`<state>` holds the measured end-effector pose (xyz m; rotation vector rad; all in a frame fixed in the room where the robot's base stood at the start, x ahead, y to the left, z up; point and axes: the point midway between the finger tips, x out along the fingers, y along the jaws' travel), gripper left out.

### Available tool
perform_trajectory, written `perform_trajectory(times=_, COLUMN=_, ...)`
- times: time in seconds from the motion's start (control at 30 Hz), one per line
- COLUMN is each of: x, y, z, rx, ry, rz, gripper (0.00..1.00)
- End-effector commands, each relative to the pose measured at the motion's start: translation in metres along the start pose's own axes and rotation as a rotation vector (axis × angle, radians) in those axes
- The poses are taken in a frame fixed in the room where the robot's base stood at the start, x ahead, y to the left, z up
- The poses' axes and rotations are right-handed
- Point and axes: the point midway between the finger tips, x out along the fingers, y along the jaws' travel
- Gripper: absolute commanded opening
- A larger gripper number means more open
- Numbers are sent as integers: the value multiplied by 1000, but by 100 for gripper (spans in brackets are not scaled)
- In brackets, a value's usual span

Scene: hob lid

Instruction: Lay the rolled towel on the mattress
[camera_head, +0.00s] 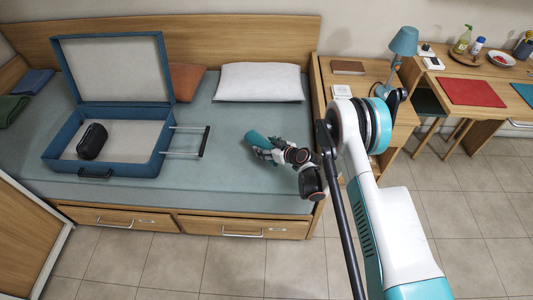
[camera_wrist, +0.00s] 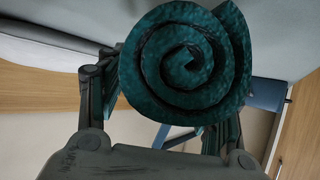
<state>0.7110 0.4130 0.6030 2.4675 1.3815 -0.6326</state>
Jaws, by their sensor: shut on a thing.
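The rolled towel (camera_head: 256,140) is teal and shows its spiral end large in the wrist view (camera_wrist: 187,62). My gripper (camera_head: 265,149) is shut on it, with a finger on each side of the roll in the wrist view (camera_wrist: 165,105). The mattress (camera_head: 236,180) is grey-green and lies on a wooden bed frame. The towel and gripper are over the right part of the mattress, below the white pillow. I cannot tell whether the towel touches the mattress.
An open blue suitcase (camera_head: 158,168) holds a black case (camera_head: 92,141); its handle (camera_head: 205,141) sticks out towards the towel. A white pillow (camera_head: 260,82) and brown cushion (camera_head: 187,80) lie at the back. A wooden bedside desk (camera_head: 362,84) stands right. The mattress around the towel is clear.

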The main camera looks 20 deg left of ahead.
Motion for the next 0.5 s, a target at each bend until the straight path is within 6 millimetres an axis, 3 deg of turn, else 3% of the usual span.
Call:
perform_trajectory(times=0.2, x=15, y=0, z=28, rx=0, ry=0, rz=0, gripper=34)
perform_trajectory(times=0.4, x=15, y=0, z=28, rx=0, ry=0, rz=0, gripper=34)
perform_trajectory(times=0.43, x=15, y=0, z=28, rx=0, ry=-1, rz=0, gripper=65)
perform_trajectory(times=0.5, x=15, y=0, z=28, rx=0, ry=0, rz=0, gripper=81)
